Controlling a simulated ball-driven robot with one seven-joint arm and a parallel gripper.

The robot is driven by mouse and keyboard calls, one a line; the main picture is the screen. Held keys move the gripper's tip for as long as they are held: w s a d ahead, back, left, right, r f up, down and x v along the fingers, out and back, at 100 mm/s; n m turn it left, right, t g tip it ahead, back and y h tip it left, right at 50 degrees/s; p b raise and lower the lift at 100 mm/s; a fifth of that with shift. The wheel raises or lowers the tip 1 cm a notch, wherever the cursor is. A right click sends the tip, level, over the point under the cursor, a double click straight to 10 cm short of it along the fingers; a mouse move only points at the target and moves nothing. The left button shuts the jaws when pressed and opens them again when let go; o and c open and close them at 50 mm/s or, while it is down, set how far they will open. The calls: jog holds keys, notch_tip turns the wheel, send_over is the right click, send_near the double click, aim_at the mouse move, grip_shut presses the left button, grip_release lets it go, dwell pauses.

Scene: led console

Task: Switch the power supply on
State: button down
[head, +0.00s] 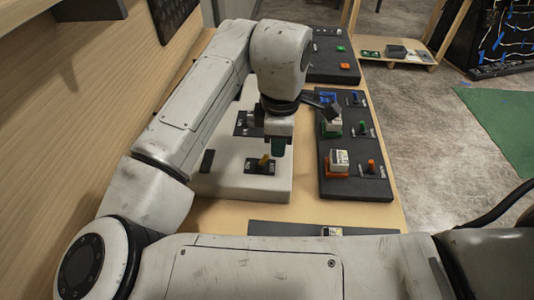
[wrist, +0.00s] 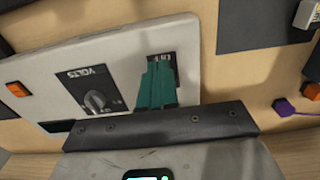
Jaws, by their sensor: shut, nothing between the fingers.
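The power supply is a white box (head: 225,185) on the bench in the head view, with dark label plates on its top. A yellow-orange lever (head: 264,160) stands on its nearer dark plate. My gripper (head: 278,150) is shut and empty, its green fingers pointing down just right of and above that lever; contact cannot be told. In the wrist view, my gripper (wrist: 159,65) reaches over a partly hidden label plate on the white panel (wrist: 132,58). A grey knob (wrist: 95,101) on a plate marked VOLTS is to its left.
A dark board (head: 352,190) with green, blue and orange parts lies right of the power supply. Another dark board (head: 333,68) is farther back. A wooden wall (head: 90,90) bounds the left.

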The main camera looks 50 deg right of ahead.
aim_at(268, 157)
jog(key=shift+f, duration=1.25)
jog(key=shift+w+a, duration=0.6)
jog(key=shift+w, duration=0.35)
jog(key=shift+r, duration=0.15)
notch_tip(268, 157, up, 7)
jog(key=p, duration=0.7)
jog(key=shift+s+d, duration=0.25)
jog(key=shift+s, duration=0.15)
dwell(0.6)
